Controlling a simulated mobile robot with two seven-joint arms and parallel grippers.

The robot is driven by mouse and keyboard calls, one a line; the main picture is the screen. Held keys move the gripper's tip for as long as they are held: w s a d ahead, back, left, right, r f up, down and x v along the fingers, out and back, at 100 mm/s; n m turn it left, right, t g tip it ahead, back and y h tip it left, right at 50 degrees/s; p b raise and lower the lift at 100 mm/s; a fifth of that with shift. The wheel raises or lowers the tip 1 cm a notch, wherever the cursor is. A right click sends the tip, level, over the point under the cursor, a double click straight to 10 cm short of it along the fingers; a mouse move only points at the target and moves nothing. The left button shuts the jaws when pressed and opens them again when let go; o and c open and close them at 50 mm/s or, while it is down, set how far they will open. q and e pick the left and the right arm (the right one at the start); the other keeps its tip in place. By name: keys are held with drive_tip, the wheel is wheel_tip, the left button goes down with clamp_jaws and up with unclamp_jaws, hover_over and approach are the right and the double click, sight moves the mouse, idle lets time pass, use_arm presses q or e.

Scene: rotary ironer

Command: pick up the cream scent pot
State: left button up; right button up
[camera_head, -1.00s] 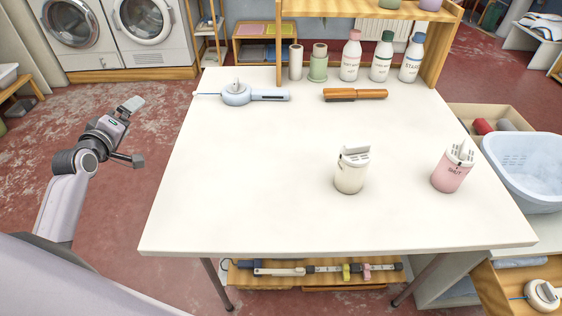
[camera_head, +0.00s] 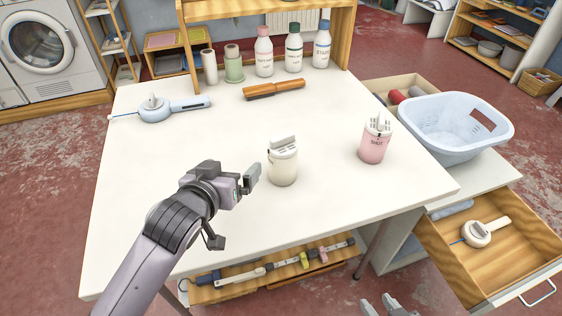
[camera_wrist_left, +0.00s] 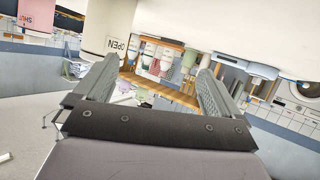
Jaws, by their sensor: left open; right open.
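The cream scent pot (camera_head: 283,168) stands upright on the white table, with a pale slotted lid. In the left wrist view it shows at the upper left (camera_wrist_left: 107,28), with the word OPEN on its side. My left gripper (camera_head: 233,208) is open and empty, just left of the pot and apart from it. Its two spread fingers also show in the left wrist view (camera_wrist_left: 155,92), with nothing between them. My right gripper (camera_head: 383,306) shows only at the bottom edge of the head view, open and empty, below the table.
A pink pot (camera_head: 373,144) stands right of the cream one. A wooden-handled brush (camera_head: 274,89), a pale blue tool (camera_head: 156,109) and several bottles stand or lie farther back. A blue basket (camera_head: 455,125) and an open drawer (camera_head: 500,255) are at the right.

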sight(277, 165)
use_arm(q)
drive_tip(key=s+d+m+h, duration=0.1)
drive_tip(key=s+d+m, duration=0.1)
drive_tip(key=s+d, duration=0.35)
drive_tip(key=shift+m, duration=0.3)
drive_tip(key=x, duration=0.5)
drive_tip(key=d+r+x, duration=0.1)
drive_tip(key=x, duration=0.1)
drive_tip(key=shift+w+d, duration=0.1)
drive_tip(key=shift+w, duration=0.2)
drive_tip(key=shift+x, duration=2.8)
drive_tip(key=c, duration=1.2)
wheel_tip(277, 165, up, 10)
drive_tip(key=shift+r, duration=0.1)
